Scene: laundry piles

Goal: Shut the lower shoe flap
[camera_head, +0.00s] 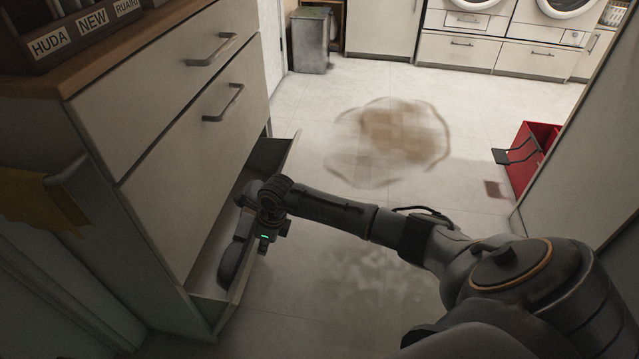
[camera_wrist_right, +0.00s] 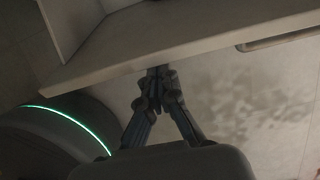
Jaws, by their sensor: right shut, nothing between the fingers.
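The lower shoe flap (camera_head: 228,312) is at the bottom of the white cabinet on the left in the head view. It stands tilted out from the cabinet, with a gap open behind it. My right gripper (camera_head: 262,222) is over the flap and hides the middle of its edge. In the right wrist view, its fingers (camera_wrist_right: 158,78) are shut and empty, with the tips at the long edge of the flap (camera_wrist_right: 190,38). I cannot tell whether they touch it. A dark rounded shape lies in the gap, partly hidden. My left gripper is out of view.
The upper flap (camera_head: 195,150) with its handle is closed, and so is the drawer (camera_head: 150,85) above it. Open tiled floor lies to the right. A red box (camera_head: 535,150) stands at the far right, and a grey bin (camera_head: 309,42) at the back.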

